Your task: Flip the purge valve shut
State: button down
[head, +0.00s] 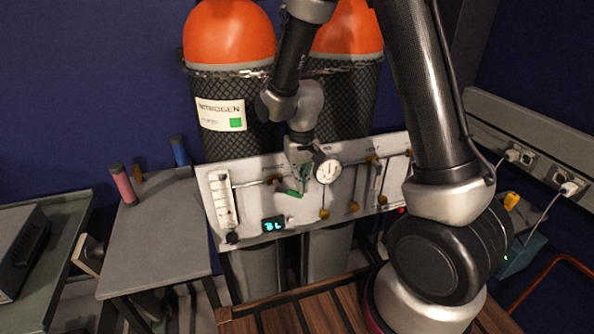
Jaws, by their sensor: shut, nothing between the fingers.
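A pale valve panel (244,202) stands in front of the gas cylinders. It carries a dial gauge (328,171), a clear flow tube (223,200), brass fittings and a small display with green digits (273,225). A green lever (291,192) shows on the panel just below my gripper; it lies roughly level, slightly tilted. I cannot read the labels, so I cannot tell for sure that it is the purge valve. My gripper (304,176) points down at the panel, shut and empty, just left of the gauge. It hides part of the panel; I cannot tell whether it touches the lever.
Two orange-topped cylinders in black netting, one labelled nitrogen (222,114), stand behind the panel. A grey table (160,235) with pink and blue cylinders is at left. A wall rail with plugs (540,145) is at right. My arm hides the panel's right end.

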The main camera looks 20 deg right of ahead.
jog(key=shift+f, duration=0.2)
dwell(0.5)
notch_tip(320, 180, up, 12)
dwell(0.4)
jog(key=r+m, duration=0.1)
jog(key=m, duration=0.5)
jog(key=s+m+h, duration=0.1)
jog(key=m, duration=0.5)
jog(key=d+r+m, duration=0.1)
jog(key=m, duration=0.5)
jog(key=shift+s+r+h, duration=0.25)
jog(key=shift+r+h, duration=0.05)
jog(key=shift+h, duration=0.1)
